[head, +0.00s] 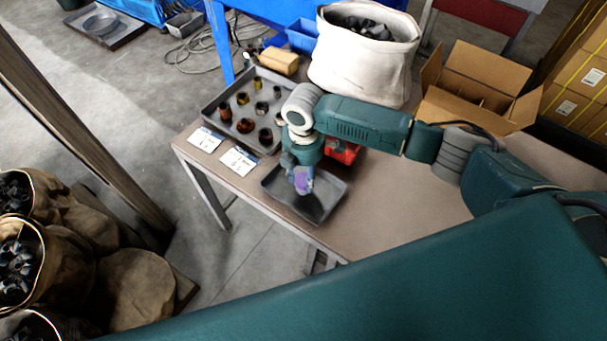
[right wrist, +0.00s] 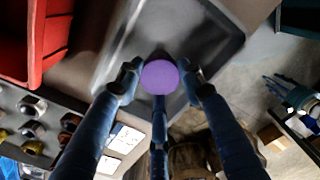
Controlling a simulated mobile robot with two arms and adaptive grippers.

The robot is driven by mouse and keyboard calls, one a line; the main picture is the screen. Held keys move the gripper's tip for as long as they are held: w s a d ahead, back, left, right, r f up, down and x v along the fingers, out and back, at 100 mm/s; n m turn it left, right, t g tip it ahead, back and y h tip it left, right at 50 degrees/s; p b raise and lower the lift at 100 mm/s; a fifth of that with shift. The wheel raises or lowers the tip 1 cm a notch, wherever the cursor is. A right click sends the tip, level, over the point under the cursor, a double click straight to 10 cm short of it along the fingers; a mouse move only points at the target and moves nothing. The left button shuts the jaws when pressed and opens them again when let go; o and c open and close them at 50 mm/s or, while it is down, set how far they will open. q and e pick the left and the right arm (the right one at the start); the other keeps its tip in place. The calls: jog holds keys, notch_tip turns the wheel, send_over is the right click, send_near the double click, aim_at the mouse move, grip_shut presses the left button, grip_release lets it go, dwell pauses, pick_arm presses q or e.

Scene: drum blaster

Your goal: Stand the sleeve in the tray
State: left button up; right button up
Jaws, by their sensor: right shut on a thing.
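My right gripper (head: 302,177) points down over the near dark grey tray (head: 325,207) at the table's front edge. It is shut on a purple sleeve (head: 304,184). In the right wrist view the sleeve (right wrist: 160,77) shows its round purple end between the three fingers, and the grey tray (right wrist: 205,28) lies beyond it. I cannot tell whether the sleeve touches the tray floor. The rest of the tray looks empty. A small teal fingered shape at the right of the right wrist view looks like my left gripper (right wrist: 285,88); its opening is unclear.
A larger grey tray (head: 212,108) with several dark and brass fittings stands to the left, beside white cards (head: 239,161). A red bin (head: 343,152) is close behind my gripper. A canvas bag (head: 365,75) and an open cardboard box (head: 478,85) stand farther back.

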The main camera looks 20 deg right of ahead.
jog(key=shift+f, duration=0.35)
jog(key=o, duration=1.3)
jog(key=shift+o, duration=0.2)
jog(key=shift+r, duration=0.1)
notch_tip(320, 180, up, 12)
